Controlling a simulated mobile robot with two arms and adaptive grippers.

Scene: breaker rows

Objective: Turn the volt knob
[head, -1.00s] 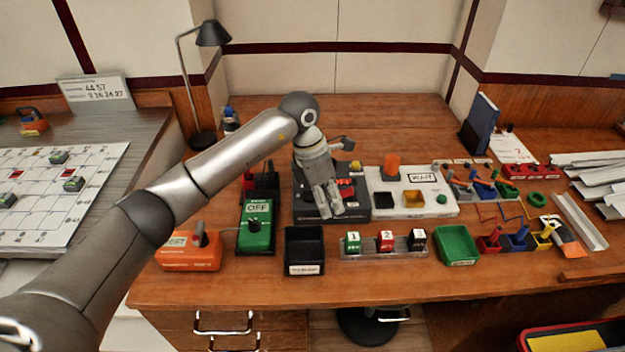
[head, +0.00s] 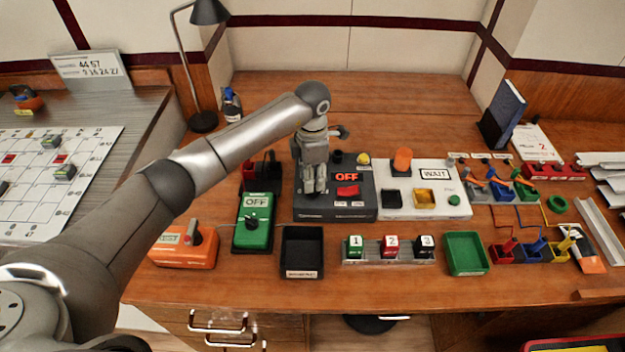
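A green box (head: 251,235) with an OFF label and a black knob (head: 252,222) stands left of the panel, clear of the gripper. No readable label says volt. My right gripper is out of view.
A white WAIT panel (head: 433,199) adjoins the dark panel on the right. An orange box (head: 183,252) with a lever, an empty black tray (head: 302,267), numbered blocks (head: 390,246) and a green tray (head: 466,268) line the front. The desk's back is mostly clear.

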